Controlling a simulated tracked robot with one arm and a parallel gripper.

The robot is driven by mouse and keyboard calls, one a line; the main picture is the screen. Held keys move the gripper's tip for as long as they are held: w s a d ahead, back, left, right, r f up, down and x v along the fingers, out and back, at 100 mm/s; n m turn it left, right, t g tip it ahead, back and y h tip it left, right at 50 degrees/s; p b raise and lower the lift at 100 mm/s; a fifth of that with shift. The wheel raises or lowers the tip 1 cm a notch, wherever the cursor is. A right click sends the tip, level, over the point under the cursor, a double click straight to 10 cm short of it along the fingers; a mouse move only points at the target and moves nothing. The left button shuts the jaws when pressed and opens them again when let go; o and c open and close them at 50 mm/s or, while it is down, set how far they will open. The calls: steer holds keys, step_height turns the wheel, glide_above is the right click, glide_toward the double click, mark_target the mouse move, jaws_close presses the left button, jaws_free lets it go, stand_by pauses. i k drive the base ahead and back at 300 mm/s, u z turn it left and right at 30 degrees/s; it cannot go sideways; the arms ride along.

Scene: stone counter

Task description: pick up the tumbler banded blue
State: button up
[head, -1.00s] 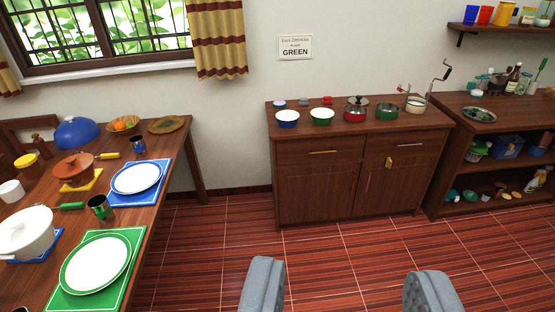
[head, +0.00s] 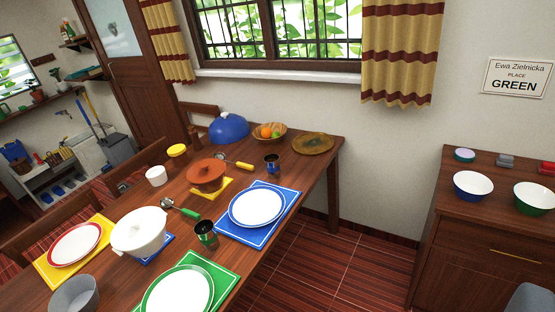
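The tumbler banded blue (head: 272,163) stands upright on the dining table, just beyond the upper edge of the blue place mat (head: 287,196). It is a small dark metallic cup with a blue band. A similar tumbler banded green (head: 206,234) stands nearer, beside the green mat (head: 222,278). My gripper (head: 302,295) is open and empty. Its grey fingers show far apart at the bottom left and bottom right edges. It is well short of the blue-banded tumbler and touches nothing that I can see.
A white blue-rimmed plate (head: 257,207), an orange-brown pot (head: 206,175), a blue dome (head: 228,128), a fruit bowl (head: 270,132) and an amber plate (head: 313,144) surround the tumbler. A white pot (head: 138,231) stands nearer. Floor is clear between table and cabinet (head: 480,245).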

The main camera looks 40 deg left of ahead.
mark_target(273, 167)
steer(key=u, duration=0.2)
steer(key=i, duration=1.3)
steer(key=u, duration=0.5)
steer(key=i, duration=1.6)
steer(key=u, duration=0.3)
